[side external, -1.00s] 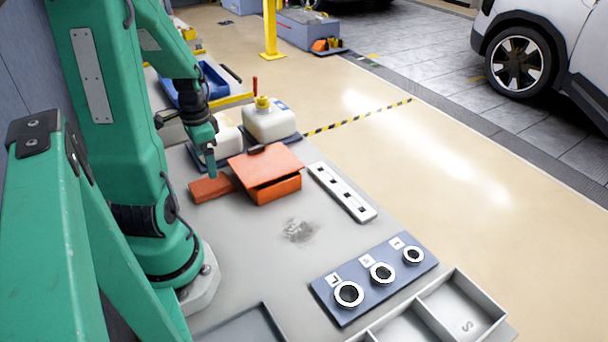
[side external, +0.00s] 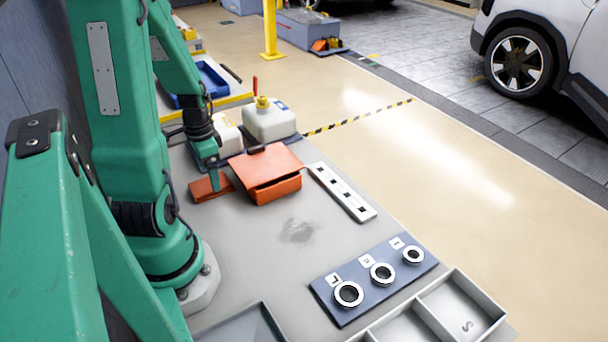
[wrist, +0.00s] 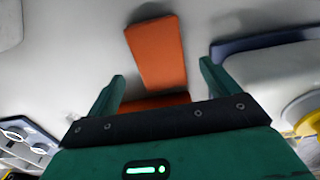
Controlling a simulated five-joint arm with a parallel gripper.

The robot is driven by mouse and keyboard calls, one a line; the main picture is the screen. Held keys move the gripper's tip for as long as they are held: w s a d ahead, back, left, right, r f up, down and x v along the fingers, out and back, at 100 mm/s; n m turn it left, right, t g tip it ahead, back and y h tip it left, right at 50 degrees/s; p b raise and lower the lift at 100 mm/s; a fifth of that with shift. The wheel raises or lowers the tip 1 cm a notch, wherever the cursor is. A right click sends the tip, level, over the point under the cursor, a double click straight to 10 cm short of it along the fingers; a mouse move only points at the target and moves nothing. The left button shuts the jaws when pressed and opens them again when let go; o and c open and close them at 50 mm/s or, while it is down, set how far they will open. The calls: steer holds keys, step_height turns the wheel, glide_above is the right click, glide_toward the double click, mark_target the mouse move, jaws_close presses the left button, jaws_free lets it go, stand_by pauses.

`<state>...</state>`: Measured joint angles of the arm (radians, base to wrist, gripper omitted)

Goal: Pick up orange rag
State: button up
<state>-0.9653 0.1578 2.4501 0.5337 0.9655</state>
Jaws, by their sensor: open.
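A flat orange piece, which looks like the folded orange rag (side external: 207,188), lies on the grey bench left of an orange box (side external: 276,190). In the wrist view, a flat orange piece (wrist: 157,50) lies ahead of the fingertips, and a second orange strip shows between the fingers, partly hidden by my gripper's body. I cannot tell whether a finger touches the rag.
Two white jugs (side external: 268,122) stand on dark trays behind the box. A white slotted strip (side external: 342,192) lies right of the box. A blue plate with several rings (side external: 330,312) and a grey divided tray (side external: 488,302) are at the front. The bench middle is clear.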

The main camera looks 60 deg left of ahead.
steer(key=shift+f, duration=1.85)
steer(key=c, duration=1.1)
steer(key=shift+o, duration=0.2)
steer(key=shift+r, duration=0.1)
step_height(320, 180, up, 10)
steer(key=o, duration=0.3)
steer(key=shift+w, duration=0.1)
steer(key=shift+c, duration=1.1)
